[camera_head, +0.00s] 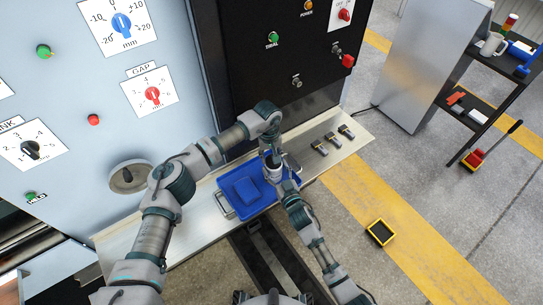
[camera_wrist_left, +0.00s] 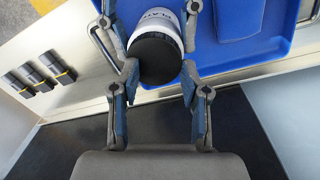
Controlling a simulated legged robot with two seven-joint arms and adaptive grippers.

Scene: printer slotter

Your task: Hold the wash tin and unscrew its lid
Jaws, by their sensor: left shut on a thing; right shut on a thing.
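The wash tin (camera_wrist_left: 165,22) is white with dark lettering, and its round black lid (camera_wrist_left: 158,58) faces the left wrist camera. In the head view the tin (camera_head: 272,173) is small and partly covered, at the right part of a blue tray (camera_head: 228,183). My left gripper (camera_head: 270,155) reaches down onto the tin from above; in the left wrist view its two fingers (camera_wrist_left: 153,50) are closed on either side of the tin's lid end. My right gripper (camera_head: 280,178) comes up from below and is shut on the tin's side; its fingertips are hard to make out.
A blue block-like item (camera_head: 246,188) lies in the tray, left of the tin. Several small dark clamps (camera_head: 332,140) lie on the metal ledge to the right. The machine's panel (camera_head: 100,80) with a handwheel (camera_head: 130,176) stands behind. A yellow-black box (camera_head: 381,232) is on the floor.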

